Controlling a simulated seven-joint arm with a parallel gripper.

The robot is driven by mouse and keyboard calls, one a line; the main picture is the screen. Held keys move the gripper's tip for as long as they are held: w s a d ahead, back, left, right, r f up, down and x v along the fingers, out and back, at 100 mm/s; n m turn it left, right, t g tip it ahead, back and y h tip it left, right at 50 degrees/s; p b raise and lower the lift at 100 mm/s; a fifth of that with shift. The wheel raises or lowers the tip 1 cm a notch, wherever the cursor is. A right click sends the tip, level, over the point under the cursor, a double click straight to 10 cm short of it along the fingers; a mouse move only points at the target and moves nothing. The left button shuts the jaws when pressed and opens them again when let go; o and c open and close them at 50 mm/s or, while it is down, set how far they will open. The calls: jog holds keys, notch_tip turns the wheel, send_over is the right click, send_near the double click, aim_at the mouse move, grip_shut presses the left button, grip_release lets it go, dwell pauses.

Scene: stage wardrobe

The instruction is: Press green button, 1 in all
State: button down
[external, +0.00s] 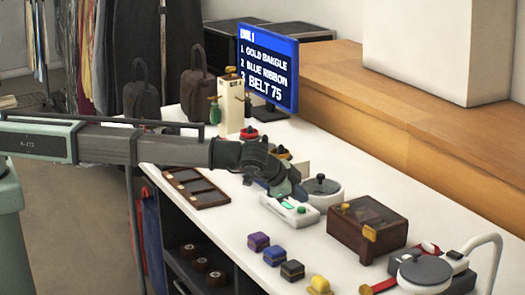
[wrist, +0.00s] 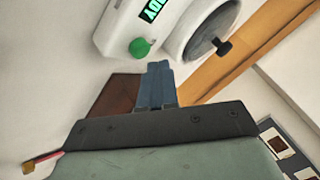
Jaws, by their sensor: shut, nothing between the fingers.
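The green button (wrist: 139,47) is a small round knob on a white device (wrist: 110,22) with a lit green display (wrist: 151,10). The white device (external: 290,209) also shows on the table in the external view, with its green button (external: 301,210) at the near right end. My gripper (external: 285,190) is shut and empty, above and just behind the device. In the wrist view my gripper's closed fingertips (wrist: 158,68) appear just below and right of the button, and a gap separates them in the picture. The height of the fingertips above the button is hard to tell.
A round grey-topped dish (external: 322,188) stands close behind the device, and a brown box (external: 368,230) stands to its right. Small purple (external: 258,241), blue and black boxes sit in front. A screen (external: 268,66) stands at the back.

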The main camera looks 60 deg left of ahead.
aim_at(299, 213)
jog(key=shift+f, duration=0.15)
jog(key=shift+f, duration=0.3)
jog(key=shift+f, duration=0.45)
dwell(0.9)
jog(key=shift+r, duration=0.1)
dwell(0.4)
jog(key=shift+r, duration=0.8)
jog(key=shift+r, duration=2.5)
